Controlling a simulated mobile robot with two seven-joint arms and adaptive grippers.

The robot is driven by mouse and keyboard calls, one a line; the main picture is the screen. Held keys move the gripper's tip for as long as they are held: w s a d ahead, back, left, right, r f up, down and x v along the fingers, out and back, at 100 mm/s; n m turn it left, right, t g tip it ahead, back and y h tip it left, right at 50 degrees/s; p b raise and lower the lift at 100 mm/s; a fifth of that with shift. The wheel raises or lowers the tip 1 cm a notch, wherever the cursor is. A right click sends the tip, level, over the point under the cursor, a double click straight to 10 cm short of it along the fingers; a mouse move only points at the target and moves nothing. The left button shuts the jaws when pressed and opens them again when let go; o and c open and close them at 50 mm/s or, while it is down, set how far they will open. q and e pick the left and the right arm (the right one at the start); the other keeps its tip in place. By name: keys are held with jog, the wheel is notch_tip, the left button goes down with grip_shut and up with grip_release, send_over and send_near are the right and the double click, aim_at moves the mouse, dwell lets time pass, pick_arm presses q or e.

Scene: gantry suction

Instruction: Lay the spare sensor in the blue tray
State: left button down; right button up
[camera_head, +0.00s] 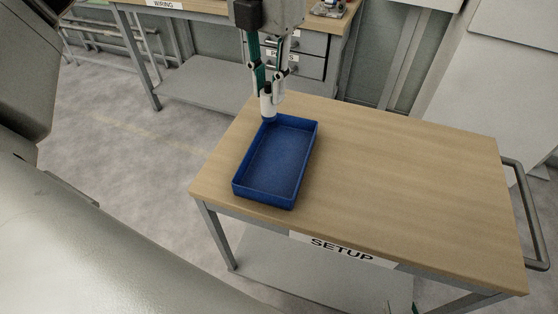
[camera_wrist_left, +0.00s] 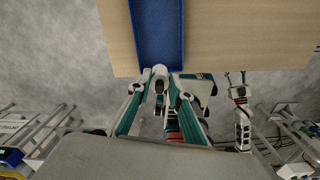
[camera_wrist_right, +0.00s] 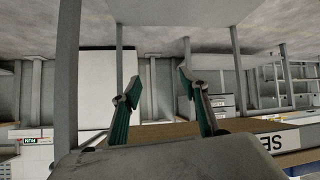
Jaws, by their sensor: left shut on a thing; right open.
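The blue tray (camera_head: 278,196) is shallow, looks empty and lies on the wooden top of the SETUP table. My left gripper (camera_head: 268,88) points down at the tray's far left corner, shut on a small white cylindrical piece, seemingly the spare sensor (camera_head: 267,103). The sensor's lower end overlaps the tray's corner in the head view; whether it touches is unclear. In the left wrist view the sensor (camera_wrist_left: 159,71) shows between the fingertips at the tray's end (camera_wrist_left: 157,40). My right gripper (camera_wrist_right: 158,86) is open and empty, low by the table's labelled side.
The SETUP table (camera_head: 410,170) is bare right of the tray and has a grey handle (camera_head: 530,215) at its right end. Behind stands a WIRING bench (camera_head: 200,10) with grey drawers (camera_head: 310,45). Grey floor (camera_head: 130,130) lies open to the left.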

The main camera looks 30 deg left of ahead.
pick_arm(q)
jog(key=shift+f, duration=0.25)
notch_tip(320, 180, down, 20)
jog(key=shift+r+b, duration=0.25)
jog(key=shift+b, duration=0.75)
jog(key=shift+r, duration=0.1)
pick_arm(e)
jog(key=shift+w+d+f, duration=0.15)
jog(key=shift+w+f, duration=0.1)
jog(key=shift+f, duration=0.35)
pick_arm(q)
jog(key=shift+f, duration=0.2)
jog(key=c, duration=1.9)
grip_release()
jog(key=shift+o, duration=0.3)
pick_arm(e)
jog(key=shift+s+f, duration=0.15)
jog(key=shift+s, duration=0.05)
